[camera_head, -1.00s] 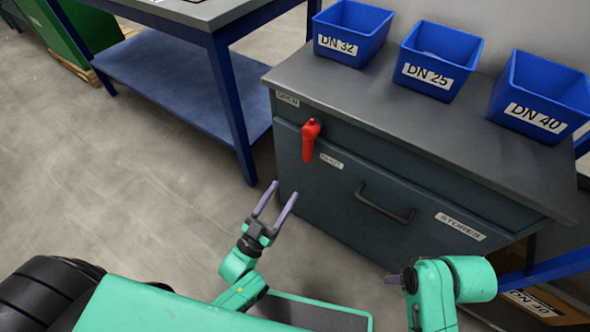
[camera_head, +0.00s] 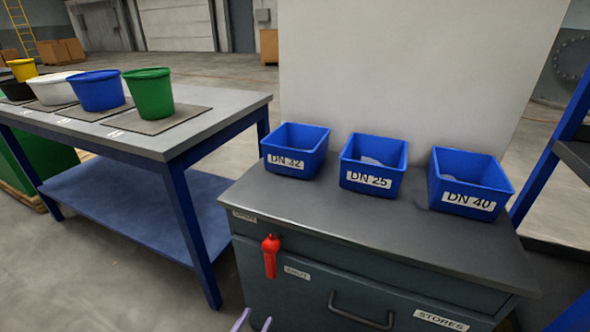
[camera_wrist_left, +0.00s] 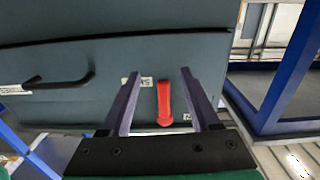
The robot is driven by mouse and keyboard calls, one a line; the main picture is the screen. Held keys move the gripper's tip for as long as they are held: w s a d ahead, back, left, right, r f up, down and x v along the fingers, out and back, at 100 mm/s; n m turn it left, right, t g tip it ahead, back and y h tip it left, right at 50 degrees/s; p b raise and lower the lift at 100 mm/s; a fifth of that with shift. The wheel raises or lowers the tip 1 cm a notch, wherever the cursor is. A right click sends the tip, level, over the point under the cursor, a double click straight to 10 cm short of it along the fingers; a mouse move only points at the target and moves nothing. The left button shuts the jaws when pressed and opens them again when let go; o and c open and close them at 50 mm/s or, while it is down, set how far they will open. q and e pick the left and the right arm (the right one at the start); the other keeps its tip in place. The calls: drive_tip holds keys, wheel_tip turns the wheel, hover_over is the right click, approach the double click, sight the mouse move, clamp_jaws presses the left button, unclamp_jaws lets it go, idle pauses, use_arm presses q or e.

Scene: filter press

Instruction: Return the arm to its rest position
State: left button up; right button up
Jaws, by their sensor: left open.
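My left gripper (camera_head: 254,321) just enters the bottom edge of the head view, with only its purple fingertips showing, below the red handle (camera_head: 270,257). In the left wrist view, the gripper (camera_wrist_left: 161,75) is open, its two fingers apart and nothing held. The red handle also shows in the left wrist view (camera_wrist_left: 164,103), framed between the fingers against the cabinet front. In the head view it hangs straight down, left of a label. The rest of my left arm is out of the head view. My right gripper is not in view.
The dark grey cabinet (camera_head: 380,222) carries blue bins DN 32 (camera_head: 296,150), DN 25 (camera_head: 373,163) and DN 40 (camera_head: 468,182). A bar handle (camera_head: 360,312) sticks out of its front. A blue-legged table (camera_head: 215,112) with several tubs stands left.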

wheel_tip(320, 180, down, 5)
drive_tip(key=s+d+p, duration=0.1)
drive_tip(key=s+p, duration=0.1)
drive_tip(key=p, duration=1.4)
use_arm(q)
drive_tip(key=s+a+f+g+y+p, duration=0.2)
drive_tip(key=s+a+g+p, duration=0.2)
drive_tip(key=s, duration=0.6)
drive_tip(key=s+a+f+n+g+y+p, duration=0.1)
drive_tip(key=s+a+g+p, duration=0.3)
drive_tip(key=s, duration=0.6)
drive_tip(key=s+a+f+g+y+p, duration=0.3)
drive_tip(key=s+a+g+p, duration=0.2)
drive_tip(key=s, duration=0.5)
drive_tip(key=a+g, duration=0.2)
drive_tip(key=shift+s+f+n+g+y, duration=0.25)
drive_tip(key=shift+s+n+g+y, duration=0.05)
drive_tip(key=shift+y, duration=0.1)
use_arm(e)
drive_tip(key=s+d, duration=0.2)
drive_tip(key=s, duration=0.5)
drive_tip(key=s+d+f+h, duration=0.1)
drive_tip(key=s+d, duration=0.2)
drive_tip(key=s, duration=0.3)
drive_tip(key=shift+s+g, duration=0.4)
use_arm(q)
drive_tip(key=shift+a, duration=0.1)
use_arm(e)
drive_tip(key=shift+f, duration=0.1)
